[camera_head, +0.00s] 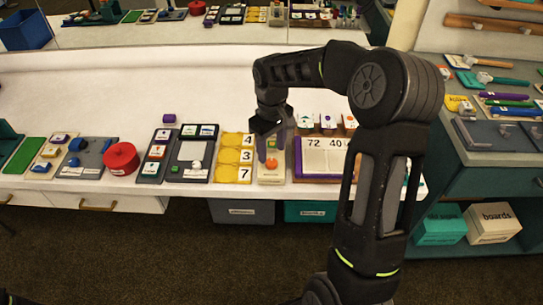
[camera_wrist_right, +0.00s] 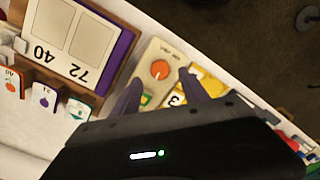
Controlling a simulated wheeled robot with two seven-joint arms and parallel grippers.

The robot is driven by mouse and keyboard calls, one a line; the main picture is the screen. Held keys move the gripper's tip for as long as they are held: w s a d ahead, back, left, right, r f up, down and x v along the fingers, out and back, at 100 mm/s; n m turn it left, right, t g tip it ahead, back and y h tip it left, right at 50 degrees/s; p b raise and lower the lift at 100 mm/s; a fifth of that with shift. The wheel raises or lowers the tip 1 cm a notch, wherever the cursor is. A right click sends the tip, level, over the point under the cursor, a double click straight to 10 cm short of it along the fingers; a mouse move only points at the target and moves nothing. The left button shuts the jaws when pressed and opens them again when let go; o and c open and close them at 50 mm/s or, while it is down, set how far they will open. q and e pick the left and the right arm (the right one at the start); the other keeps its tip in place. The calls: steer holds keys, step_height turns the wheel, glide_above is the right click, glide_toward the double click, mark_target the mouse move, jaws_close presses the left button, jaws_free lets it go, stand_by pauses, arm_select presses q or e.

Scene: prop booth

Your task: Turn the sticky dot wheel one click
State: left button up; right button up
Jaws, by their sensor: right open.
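The sticky dot wheel is an orange round knob (camera_head: 271,163) on a small beige box (camera_head: 270,179) on the white counter. In the right wrist view the orange knob (camera_wrist_right: 160,69) lies beyond the fingers, with a green patch on the box below it. My right gripper (camera_head: 271,148) is open above the box, its two fingers (camera_wrist_right: 161,90) apart on either side of the knob's line. I see no contact with the knob. My left gripper is out of view.
A red round tin (camera_head: 122,158) sits further left.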

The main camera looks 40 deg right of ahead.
mark_target(272, 161)
steer(key=shift+r, duration=1.95)
steer(key=shift+f, duration=0.1)
